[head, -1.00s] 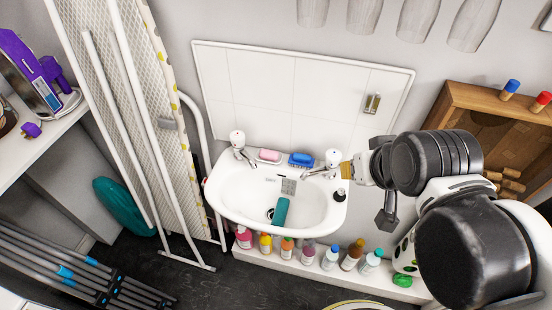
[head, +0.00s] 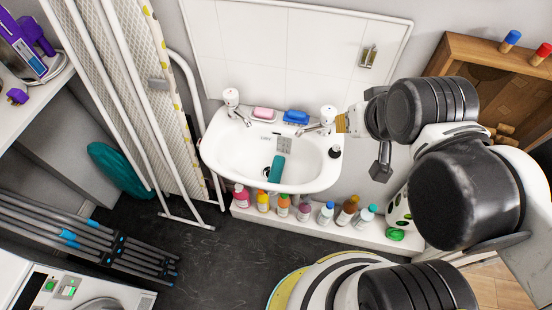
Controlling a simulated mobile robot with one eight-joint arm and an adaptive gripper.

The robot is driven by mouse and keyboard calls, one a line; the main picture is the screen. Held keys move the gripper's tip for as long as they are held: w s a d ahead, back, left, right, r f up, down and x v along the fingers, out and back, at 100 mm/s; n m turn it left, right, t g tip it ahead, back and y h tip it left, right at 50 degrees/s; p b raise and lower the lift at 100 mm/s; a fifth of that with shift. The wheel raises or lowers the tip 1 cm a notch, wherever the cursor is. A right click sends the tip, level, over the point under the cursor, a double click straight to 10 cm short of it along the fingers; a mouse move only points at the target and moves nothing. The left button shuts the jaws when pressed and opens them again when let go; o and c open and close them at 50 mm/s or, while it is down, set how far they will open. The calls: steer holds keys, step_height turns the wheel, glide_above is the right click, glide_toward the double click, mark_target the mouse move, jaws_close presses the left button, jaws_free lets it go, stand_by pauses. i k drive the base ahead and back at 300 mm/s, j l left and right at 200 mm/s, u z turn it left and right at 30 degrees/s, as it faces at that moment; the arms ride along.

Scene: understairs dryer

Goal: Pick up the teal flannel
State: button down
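A teal cloth-like strip, which fits the flannel (head: 276,169), lies in the white sink (head: 217,169) near the drain, below the overflow grille. Its lower end reaches toward the front inner wall of the basin. My gripper (head: 362,140) is at the end of my arm, to the right of the sink near the right tap. It is apart from the flannel. It is seen from the side and partly hidden by the wrist, so its opening cannot be told. A small tan bristly piece shows at its left side; whether it is held cannot be told.
Taps, a pink soap (head: 263,113) and a blue brush (head: 296,117) sit on the sink's back rim. Several bottles (head: 304,210) stand on a ledge below. A folded ironing board (head: 140,100) and a teal tub (head: 117,170) are left. Dark floor (head: 215,262) lies open in front.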

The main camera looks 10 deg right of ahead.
mark_target(276, 171)
steer(key=l+u, duration=0.25)
steer(key=l, duration=1.35)
steer(key=i, duration=0.05)
